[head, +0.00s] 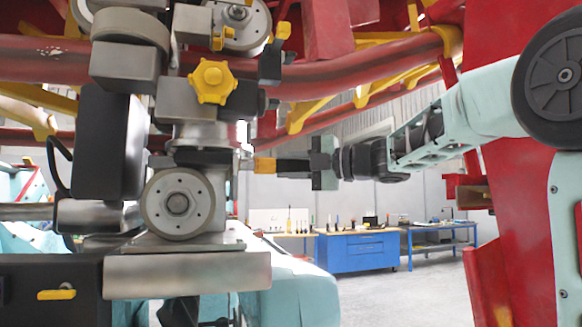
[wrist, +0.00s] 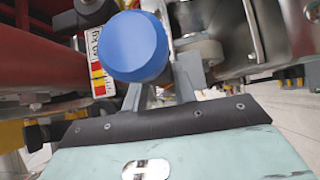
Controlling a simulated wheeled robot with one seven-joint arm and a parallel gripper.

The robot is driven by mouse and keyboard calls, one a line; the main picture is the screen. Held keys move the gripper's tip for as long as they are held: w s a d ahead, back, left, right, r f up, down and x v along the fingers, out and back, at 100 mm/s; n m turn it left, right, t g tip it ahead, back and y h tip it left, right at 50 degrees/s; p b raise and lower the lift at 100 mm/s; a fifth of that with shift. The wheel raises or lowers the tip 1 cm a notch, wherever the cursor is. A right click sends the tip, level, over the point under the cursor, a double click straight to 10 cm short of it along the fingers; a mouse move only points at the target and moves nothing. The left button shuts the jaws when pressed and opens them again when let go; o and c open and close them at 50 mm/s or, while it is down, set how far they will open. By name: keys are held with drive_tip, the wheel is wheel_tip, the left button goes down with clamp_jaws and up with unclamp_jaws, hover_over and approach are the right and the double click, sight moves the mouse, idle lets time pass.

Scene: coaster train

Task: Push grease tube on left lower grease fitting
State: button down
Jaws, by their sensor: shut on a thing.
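My gripper (head: 325,163) reaches in from the right in the head view and is shut on the grease tube (head: 292,165). The tube appears as a level black piece with a yellow tip (head: 264,164) pointing left. The tip is right beside the grey metal wheel assembly (head: 205,160); I cannot tell whether it touches. The grease fitting is too small or hidden to make out. In the wrist view, a round blue end (wrist: 137,45) covers my fingertips, and my two grey fingers show below it. I cannot tell whether this blue end belongs to the tube.
Metal wheels (head: 178,203), a yellow knob (head: 212,82) and black blocks crowd the left. Red track beams (head: 350,72) run above, and a red column (head: 525,220) stands at right. A blue workbench (head: 355,253) is far behind. The space below my forearm is open.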

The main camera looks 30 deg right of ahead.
drive_tip(key=shift+d, duration=0.2)
idle(3.0)
drive_tip(key=shift+s+d, duration=0.35)
drive_tip(key=shift+d, duration=0.75)
drive_tip(key=shift+s+d, duration=0.3)
drive_tip(key=shift+d, duration=0.85)
drive_tip(key=shift+s+d, duration=0.35)
drive_tip(key=shift+d, duration=0.75)
